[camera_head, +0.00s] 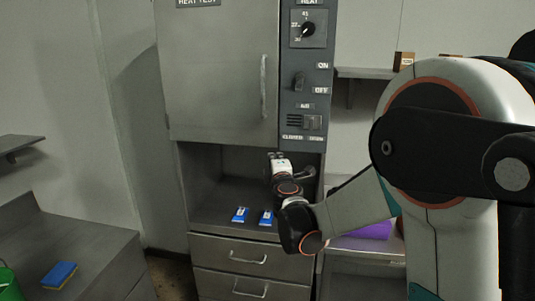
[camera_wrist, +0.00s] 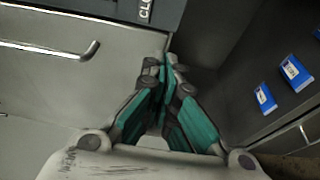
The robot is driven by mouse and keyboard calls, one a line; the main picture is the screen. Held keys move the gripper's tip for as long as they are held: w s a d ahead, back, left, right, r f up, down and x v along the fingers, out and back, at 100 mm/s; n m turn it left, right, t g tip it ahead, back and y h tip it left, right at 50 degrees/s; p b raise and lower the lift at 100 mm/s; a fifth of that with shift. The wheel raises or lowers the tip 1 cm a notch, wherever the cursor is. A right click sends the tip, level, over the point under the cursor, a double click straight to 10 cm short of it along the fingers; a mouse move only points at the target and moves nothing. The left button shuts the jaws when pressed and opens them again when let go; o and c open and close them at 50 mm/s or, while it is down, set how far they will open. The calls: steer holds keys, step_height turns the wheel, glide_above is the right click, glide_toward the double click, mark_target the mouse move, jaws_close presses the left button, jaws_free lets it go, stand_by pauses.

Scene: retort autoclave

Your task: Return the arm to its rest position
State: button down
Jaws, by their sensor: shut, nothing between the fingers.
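My arm reaches in from the right in the head view, with my gripper (camera_head: 278,160) in front of the opening under the autoclave's closed door (camera_head: 215,75). In the wrist view my gripper (camera_wrist: 166,62) is shut, its teal-padded fingers together with nothing between them. The fingertips point toward the gap below the door and control panel (camera_head: 308,80). Whether they touch anything cannot be told.
Two blue-and-white packets (camera_head: 240,214) lie on the metal shelf (camera_head: 210,200) below the autoclave. Drawers (camera_head: 245,252) are under it. A purple object (camera_head: 370,231) lies at right, behind my arm.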

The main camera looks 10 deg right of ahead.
steer(key=s+d+m+g+h+b, duration=0.1)
steer(key=s+d+m+g, duration=0.15)
steer(key=s, duration=0.35)
steer(key=s+d+f+m+g+h+b, duration=0.1)
steer(key=s+d+m, duration=0.1)
steer(key=s+m, duration=0.35)
steer(key=s+d+m+g+h+b, duration=0.1)
steer(key=s+d+m, duration=0.1)
steer(key=s, duration=0.6)
steer(key=s+a+f+m+g+y+b, duration=0.1)
steer(key=s+a+f+m+g+y, duration=0.1)
steer(key=s, duration=0.5)
steer(key=s+a+f+m+g+y+b, duration=0.1)
steer(key=s+a+f+m+g, duration=0.1)
steer(key=s+f, duration=0.5)
steer(key=s+a+f+m+g+y+b, duration=0.1)
steer(key=s+a+f, duration=0.3)
steer(key=s, duration=0.5)
steer(key=shift+a+f+m+g+y, duration=0.3)
steer(key=shift+f+m+g+y, duration=0.4)
steer(key=shift+y, duration=0.1)
